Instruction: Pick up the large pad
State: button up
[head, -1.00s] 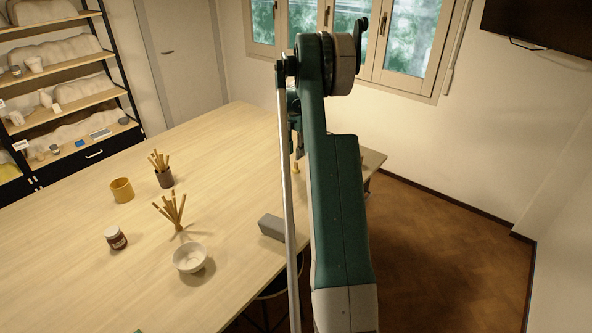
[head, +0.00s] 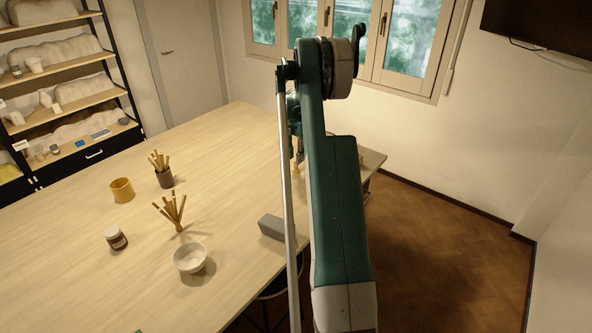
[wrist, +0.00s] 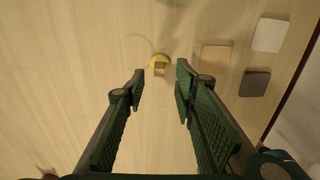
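Three flat square pads lie on the table to the right in the wrist view: a tan pad (wrist: 215,58), a white pad (wrist: 269,35) and a dark grey pad (wrist: 254,83). A small round yellow object (wrist: 159,60) shows just beyond the gap between the fingertips. In the head view my arm hides most of the gripper and the pads.
The table (head: 215,140) has its right edge close to the pads. A grey block (head: 272,227), a white bowl (head: 190,258), a jar (head: 116,238), a yellow cup (head: 122,190) and holders of sticks (head: 165,178) stand on it. The table's far left part is clear.

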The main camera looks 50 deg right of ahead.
aim_at(296, 167)
jog(key=shift+f, duration=0.1)
jog(key=shift+f+p, duration=0.4)
jog(key=shift+f, duration=2.1)
jog(key=shift+c, duration=0.7)
jog(key=c, duration=0.7)
